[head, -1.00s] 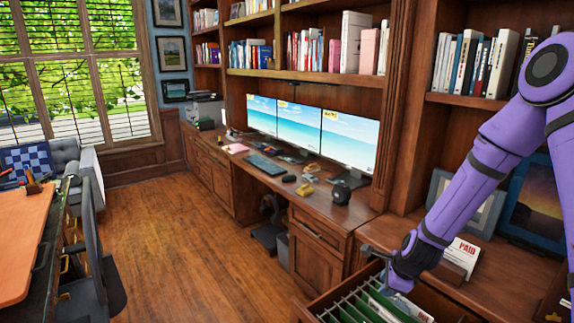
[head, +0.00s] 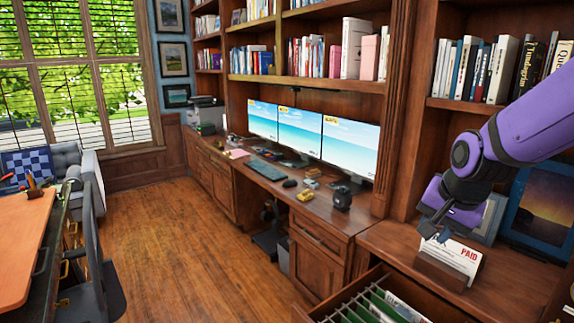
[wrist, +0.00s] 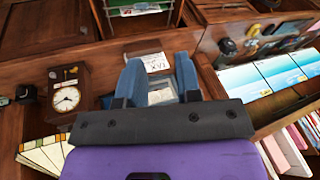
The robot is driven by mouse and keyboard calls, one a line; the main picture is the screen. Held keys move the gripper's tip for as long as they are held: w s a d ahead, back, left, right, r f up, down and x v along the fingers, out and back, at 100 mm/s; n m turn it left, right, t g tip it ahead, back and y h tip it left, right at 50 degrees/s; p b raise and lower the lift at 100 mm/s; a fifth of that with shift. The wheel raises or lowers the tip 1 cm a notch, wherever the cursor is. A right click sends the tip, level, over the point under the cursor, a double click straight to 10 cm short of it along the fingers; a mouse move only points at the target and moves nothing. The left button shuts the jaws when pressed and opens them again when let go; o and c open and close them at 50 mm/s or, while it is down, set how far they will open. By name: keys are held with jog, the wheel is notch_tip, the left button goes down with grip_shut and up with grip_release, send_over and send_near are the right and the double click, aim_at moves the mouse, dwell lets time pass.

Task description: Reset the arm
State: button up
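In the wrist view my gripper (wrist: 158,78) shows two blue-grey fingers spread apart.
An open drawer (head: 338,303) of hanging files juts out at the bottom, below and left of my gripper. Framed pictures (head: 540,215) stand behind the arm. Monitors (head: 350,146) stand on the desk. A clock (wrist: 67,98) shows in the wrist view. The wood floor (head: 190,240) is clear.

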jog(key=s+d+r+n, duration=0.1)
jog(key=s+r+n, duration=0.3)
jog(key=s, duration=0.5)
jog(key=s+d+r+n, duration=0.1)
jog(key=s+r+n, duration=0.3)
jog(key=s+r, duration=0.2)
jog(key=s, duration=0.2)
jog(key=shift+s+r+t+h, duration=0.3)
jog(key=shift+s+r+t, duration=0.05)
jog(key=shift+t, duration=0.05)
dwell(0.3)
